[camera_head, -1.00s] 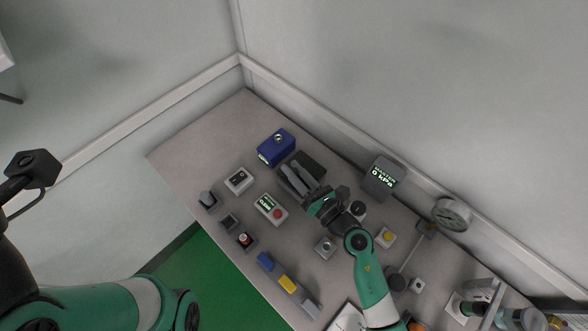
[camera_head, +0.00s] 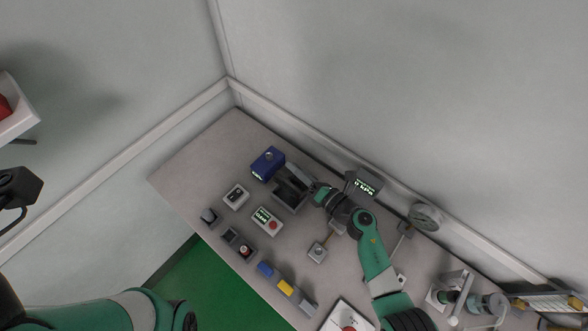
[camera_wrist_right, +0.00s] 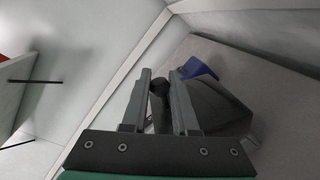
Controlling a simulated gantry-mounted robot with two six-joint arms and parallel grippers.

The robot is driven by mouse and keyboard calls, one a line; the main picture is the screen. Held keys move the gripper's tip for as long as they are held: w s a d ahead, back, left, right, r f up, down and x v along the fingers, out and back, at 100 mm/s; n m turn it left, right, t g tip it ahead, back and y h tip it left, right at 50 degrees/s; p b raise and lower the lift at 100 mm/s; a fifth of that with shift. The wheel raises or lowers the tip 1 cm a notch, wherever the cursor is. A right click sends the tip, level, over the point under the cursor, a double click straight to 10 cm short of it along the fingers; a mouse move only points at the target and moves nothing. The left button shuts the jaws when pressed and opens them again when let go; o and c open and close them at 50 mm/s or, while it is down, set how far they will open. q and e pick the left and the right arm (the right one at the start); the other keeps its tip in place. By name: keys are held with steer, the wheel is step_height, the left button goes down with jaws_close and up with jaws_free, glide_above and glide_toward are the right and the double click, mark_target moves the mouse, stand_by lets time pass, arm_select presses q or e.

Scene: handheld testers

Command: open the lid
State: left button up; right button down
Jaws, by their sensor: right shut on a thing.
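A dark grey box (camera_head: 285,200) stands on the bench beside a blue tester, with its dark lid (camera_head: 302,170) tilted up. My right gripper (camera_head: 287,180) reaches over the box from the right. In the right wrist view my right gripper (camera_wrist_right: 162,78) has its two fingers on either side of a dark rounded piece (camera_wrist_right: 159,88), apparently part of the lid, and is shut on it. The dark panel (camera_wrist_right: 220,105) lies behind the right finger. The fingers partly hide the lid. My left arm is at the lower left; no left fingers show.
The blue tester (camera_head: 268,163) sits close behind the box. A white switch unit (camera_head: 235,196), a unit with a red button (camera_head: 267,221) and several small blocks stand in front. A grey kPa display (camera_head: 364,184) stands at the wall. The bench's far left corner is clear.

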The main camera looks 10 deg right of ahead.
steer(key=shift+w+d+r, duration=0.1)
stand_by(0.3)
steer(key=c, duration=0.7)
jaws_free()
steer(key=p+v, duration=0.5)
steer(key=v, duration=0.6)
steer(key=shift+s+d, duration=0.1)
steer(key=shift+s, duration=0.2)
